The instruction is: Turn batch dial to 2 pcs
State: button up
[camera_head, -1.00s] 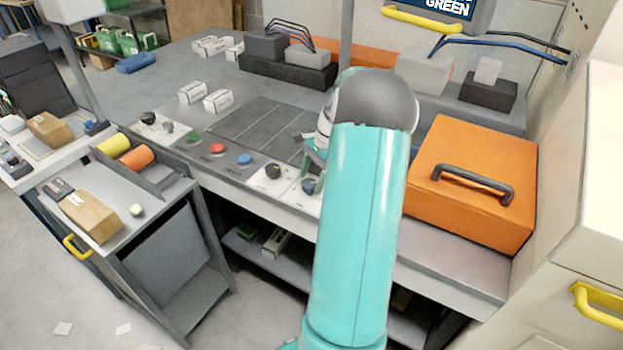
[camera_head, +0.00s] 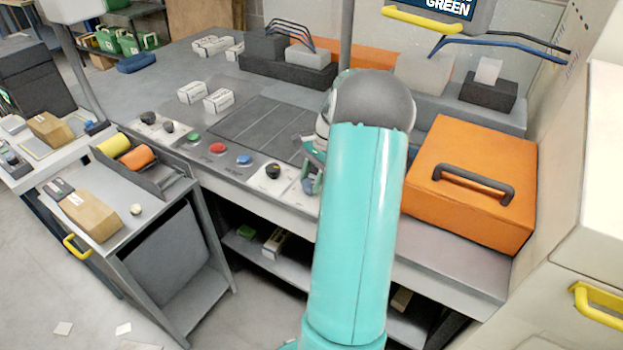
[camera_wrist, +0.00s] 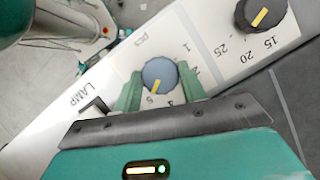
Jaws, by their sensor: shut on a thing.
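The pointer is directed towards the 5. In the head view the dial (camera_head: 308,186) is partly covered by my gripper (camera_head: 313,178). In the wrist view my gripper (camera_wrist: 160,88) has its two green fingers on opposite sides of the dial, shut on it. Part of the number ring is hidden behind the fingers.
A black dial (camera_wrist: 262,14) marked 15, 20, 25 sits beside it. Red (camera_head: 217,148), blue (camera_head: 244,159) and green (camera_head: 193,138) buttons lie further left on the panel. An orange case (camera_head: 470,180) stands right of my arm. A "LAMP" switch (camera_wrist: 95,104) is on the dial's other side.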

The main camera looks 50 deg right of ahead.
jog(key=n+g, duration=0.1)
jog(key=n, duration=0.2)
jog(key=n+g, duration=0.1)
jog(key=n, duration=0.2)
jog(key=shift+w, duration=0.2)
jog(key=n+g, duration=0.1)
jog(key=n, duration=0.2)
jog(key=shift+w+r+n+g+h, duration=0.1)
jog(key=shift+n+g+h, duration=0.3)
jog(key=n+g, duration=0.1)
jog(key=n, duration=0.2)
jog(key=shift+a+n+h, duration=0.1)
jog(key=shift+n+h, duration=0.2)
jog(key=shift+h, duration=0.1)
jog(key=n, duration=0.2)
jog(key=n+h, duration=0.1)
jog(key=n, duration=0.1)
jog(key=shift+w+a+n+g+h, duration=0.1)
jog(key=shift+n+g+h, duration=0.2)
jog(key=shift+g, duration=0.1)
jog(key=n+h, duration=0.1)
jog(key=n, duration=0.4)
jog(key=shift+a+h, duration=0.15)
jog(key=shift+h, duration=0.25)
jog(key=o, duration=1)
